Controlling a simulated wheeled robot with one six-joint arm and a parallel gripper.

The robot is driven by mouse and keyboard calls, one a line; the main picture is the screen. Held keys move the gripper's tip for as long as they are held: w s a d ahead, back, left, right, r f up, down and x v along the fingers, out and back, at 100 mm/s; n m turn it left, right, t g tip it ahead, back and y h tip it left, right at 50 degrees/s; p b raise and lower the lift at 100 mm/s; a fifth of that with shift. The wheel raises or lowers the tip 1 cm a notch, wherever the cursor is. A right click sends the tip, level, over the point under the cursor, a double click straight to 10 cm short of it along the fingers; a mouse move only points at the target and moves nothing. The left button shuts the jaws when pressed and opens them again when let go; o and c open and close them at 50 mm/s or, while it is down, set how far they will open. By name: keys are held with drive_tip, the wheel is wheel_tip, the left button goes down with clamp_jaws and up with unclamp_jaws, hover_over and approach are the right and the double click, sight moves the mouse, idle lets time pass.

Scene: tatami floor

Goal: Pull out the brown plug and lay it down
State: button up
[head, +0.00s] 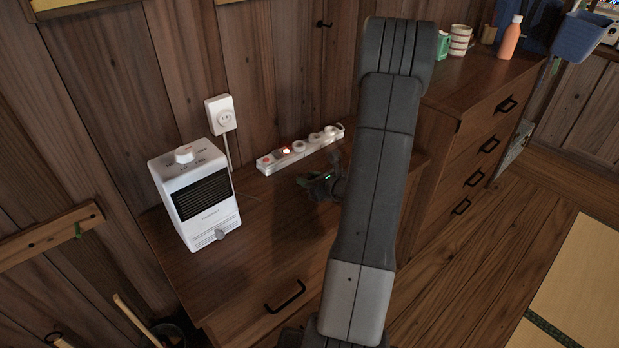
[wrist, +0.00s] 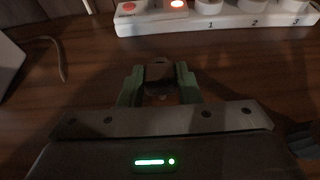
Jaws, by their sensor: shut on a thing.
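The brown plug (wrist: 159,72) shows between the green fingertips of my gripper (wrist: 160,88) in the wrist view. My gripper is shut on it, and the fingers hide part of its sides. The white power strip (wrist: 220,22) lies beyond the plug, with a gap of bare wood between them. The strip has a red switch, a lit orange light and several white round pieces in a row. In the head view my gripper (head: 318,183) is low over the cabinet top, in front of the strip (head: 268,166). Whether the plug touches the wood, I cannot tell.
A white heater (head: 195,195) stands left on the wooden cabinet top (head: 270,235). A white wall outlet (head: 221,113) is behind it. A dark cord (wrist: 60,62) lies left in the wrist view. A taller drawer chest (head: 475,130) stands right. Bare wood lies between heater and gripper.

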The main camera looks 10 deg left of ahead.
drive_tip(key=o, duration=1.1)
drive_tip(key=shift+c, duration=0.2)
drive_tip(key=v, duration=1.4)
drive_tip(key=shift+a+p, duration=0.1)
drive_tip(key=shift+p, duration=0.2)
